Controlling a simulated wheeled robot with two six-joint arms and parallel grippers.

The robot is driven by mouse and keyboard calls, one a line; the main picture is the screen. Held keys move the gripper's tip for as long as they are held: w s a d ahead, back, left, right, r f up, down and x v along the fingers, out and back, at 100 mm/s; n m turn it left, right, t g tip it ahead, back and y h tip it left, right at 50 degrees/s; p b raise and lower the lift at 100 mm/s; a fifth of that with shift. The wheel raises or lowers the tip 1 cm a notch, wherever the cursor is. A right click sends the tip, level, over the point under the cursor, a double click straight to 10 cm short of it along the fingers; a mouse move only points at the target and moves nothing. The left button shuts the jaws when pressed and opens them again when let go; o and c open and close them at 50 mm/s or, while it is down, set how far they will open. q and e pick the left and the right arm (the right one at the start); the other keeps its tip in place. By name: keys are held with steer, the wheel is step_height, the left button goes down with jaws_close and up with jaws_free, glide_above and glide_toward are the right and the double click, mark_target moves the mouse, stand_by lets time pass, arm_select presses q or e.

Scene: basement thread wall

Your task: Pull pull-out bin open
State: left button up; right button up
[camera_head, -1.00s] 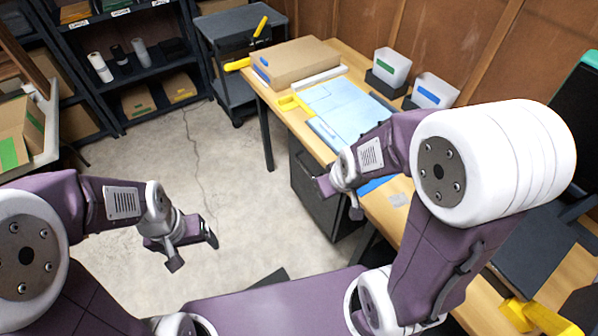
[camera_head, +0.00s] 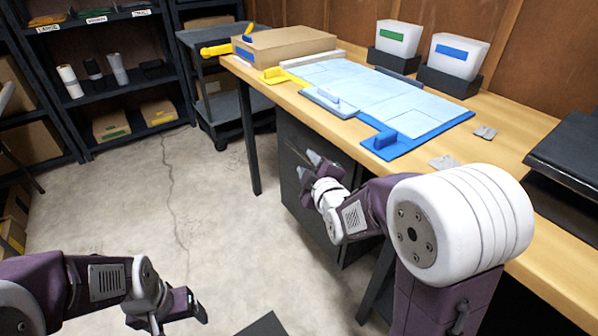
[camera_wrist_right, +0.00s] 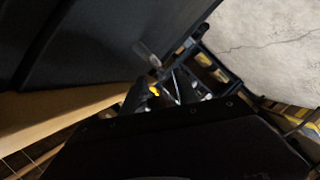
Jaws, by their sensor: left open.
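The pull-out bin, a dark grey box (camera_head: 292,142), stands under the wooden workbench, its front facing the open floor. It looks closed. My right gripper (camera_head: 309,167) is in front of its face, fingers spread and nothing seen between them. Whether it touches the bin, I cannot tell. My left gripper (camera_head: 178,317) is open and empty, low over the floor, away from the bin.
The workbench (camera_head: 510,195) carries a blue mat (camera_head: 420,130), a cardboard box (camera_head: 285,48) and two white bins, green-labelled (camera_head: 398,38) and blue-labelled (camera_head: 459,53). A dark cart (camera_head: 222,100) and shelving (camera_head: 110,85) stand behind. The concrete floor (camera_head: 215,215) left of the bin is clear.

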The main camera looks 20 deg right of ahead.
mark_target(301, 153)
steer(key=b+x, duration=0.3)
steer(key=x, duration=0.5)
steer(key=shift+w, duration=0.55)
jaws_close()
steer(key=shift+r, duration=0.1)
stand_by(0.7)
